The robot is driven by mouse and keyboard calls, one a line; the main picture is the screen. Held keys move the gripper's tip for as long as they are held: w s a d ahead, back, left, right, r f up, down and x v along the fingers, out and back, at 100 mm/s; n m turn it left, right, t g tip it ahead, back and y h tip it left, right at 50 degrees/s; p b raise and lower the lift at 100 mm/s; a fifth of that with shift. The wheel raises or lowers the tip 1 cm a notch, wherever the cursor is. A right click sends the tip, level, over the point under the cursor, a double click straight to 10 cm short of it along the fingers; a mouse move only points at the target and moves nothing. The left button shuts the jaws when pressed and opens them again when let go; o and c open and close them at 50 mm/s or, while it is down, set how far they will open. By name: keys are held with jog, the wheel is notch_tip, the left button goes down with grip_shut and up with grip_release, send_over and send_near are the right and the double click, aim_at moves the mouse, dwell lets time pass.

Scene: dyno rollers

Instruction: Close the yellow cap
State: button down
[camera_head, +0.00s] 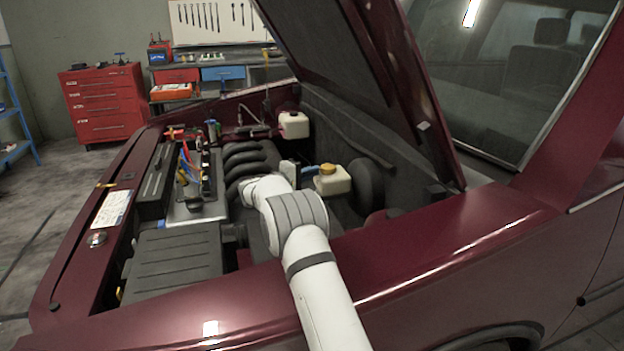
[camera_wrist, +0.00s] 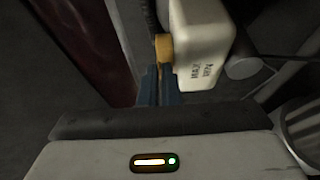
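The yellow cap (camera_head: 327,169) sits on top of a white reservoir (camera_head: 334,182) in the engine bay, right of the middle in the head view. In the wrist view the cap (camera_wrist: 163,48) shows at the side of the reservoir (camera_wrist: 201,40), which has dark lettering. My gripper (camera_wrist: 159,68) has its two blue fingers close together, with their tips right at the cap's near edge. A thin yellowish strip shows between the tips; I cannot tell whether they touch the cap. In the head view my gripper (camera_head: 310,170) reaches the cap from the left.
The raised hood (camera_head: 385,80) stands above the bay. A dark round part (camera_head: 368,182) is right of the reservoir, and black curved hoses (camera_head: 248,162) lie to the left. Another white tank (camera_head: 294,124) is farther back. The maroon fender (camera_head: 420,235) runs under my arm.

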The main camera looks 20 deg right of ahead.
jog(key=shift+f, duration=0.15)
jog(key=c, duration=2.1)
grip_release()
jog(key=o, duration=0.4)
jog(key=shift+o, duration=0.3)
jog(key=shift+f, duration=0.1)
jog(key=shift+a+f, duration=0.1)
jog(key=b+v, duration=0.2)
jog(key=v, duration=0.6)
jog(key=shift+r, duration=0.2)
jog(key=shift+r, duration=0.1)
